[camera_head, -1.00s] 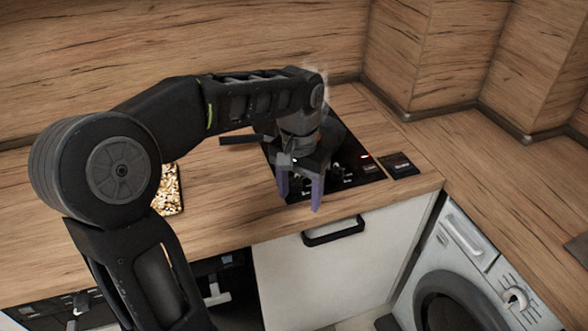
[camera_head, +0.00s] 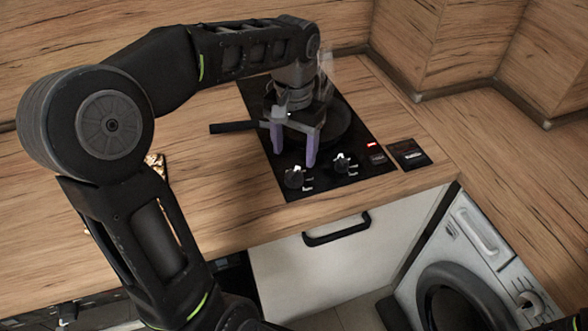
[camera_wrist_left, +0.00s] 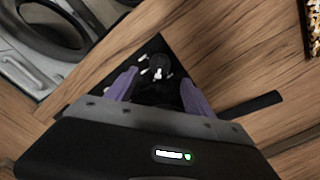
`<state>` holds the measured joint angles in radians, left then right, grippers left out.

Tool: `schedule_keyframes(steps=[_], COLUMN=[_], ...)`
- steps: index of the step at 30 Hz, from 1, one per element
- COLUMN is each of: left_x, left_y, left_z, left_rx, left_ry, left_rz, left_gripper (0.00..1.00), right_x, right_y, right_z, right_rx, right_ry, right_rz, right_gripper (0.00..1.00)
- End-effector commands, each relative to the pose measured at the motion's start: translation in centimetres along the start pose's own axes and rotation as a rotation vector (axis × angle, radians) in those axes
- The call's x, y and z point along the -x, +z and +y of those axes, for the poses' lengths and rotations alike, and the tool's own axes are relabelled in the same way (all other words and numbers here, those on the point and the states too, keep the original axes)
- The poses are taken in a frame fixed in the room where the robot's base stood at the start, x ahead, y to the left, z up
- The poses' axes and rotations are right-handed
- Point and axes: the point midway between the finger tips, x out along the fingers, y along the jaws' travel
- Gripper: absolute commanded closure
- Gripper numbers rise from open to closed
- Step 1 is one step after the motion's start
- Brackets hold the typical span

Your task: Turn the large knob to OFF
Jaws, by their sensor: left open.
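Two knobs stand at the front of the black cooktop (camera_head: 355,181): a left knob (camera_head: 295,177) and a right knob (camera_head: 343,162). The left one looks slightly larger. Their labels are too small to read. My left gripper (camera_head: 296,152) is open and empty, with purple fingers pointing down, above the cooktop behind the left knob and apart from it. In the left wrist view a dark knob (camera_wrist_left: 158,61) with small white marks beside it shows just beyond the gap between the open fingertips (camera_wrist_left: 160,79). My right gripper is not in view.
A black pan (camera_head: 338,128) is on the cooktop behind my fingers, its handle (camera_head: 232,127) reaching left over the counter. A red light (camera_head: 372,145) glows near the cooktop's right edge. A dark panel (camera_head: 409,154) lies to the right. A washing machine (camera_head: 490,255) stands at lower right.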

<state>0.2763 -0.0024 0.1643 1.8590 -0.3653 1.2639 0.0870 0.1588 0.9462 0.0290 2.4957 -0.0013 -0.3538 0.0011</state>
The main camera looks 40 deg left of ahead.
Motion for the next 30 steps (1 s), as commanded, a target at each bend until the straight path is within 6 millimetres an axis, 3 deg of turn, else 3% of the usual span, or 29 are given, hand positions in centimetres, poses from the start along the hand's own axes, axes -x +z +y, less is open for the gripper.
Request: schedule_keyframes(steps=[15,26,30], left_x=[-6.7,-7.5,-7.5], left_y=[0.1,0.0,0.0], left_z=[0.0,0.0,0.0], left_rx=[0.0,0.0,0.0], left_ry=[0.0,0.0,0.0], left_rz=[-0.003,0.0,0.0], left_gripper=[0.39,0.39,0.48], right_x=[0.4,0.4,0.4], right_y=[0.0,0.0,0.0], right_z=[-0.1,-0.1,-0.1], right_rx=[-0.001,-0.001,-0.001], right_ry=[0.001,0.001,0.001], right_rz=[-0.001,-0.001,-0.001], right_gripper=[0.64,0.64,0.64])
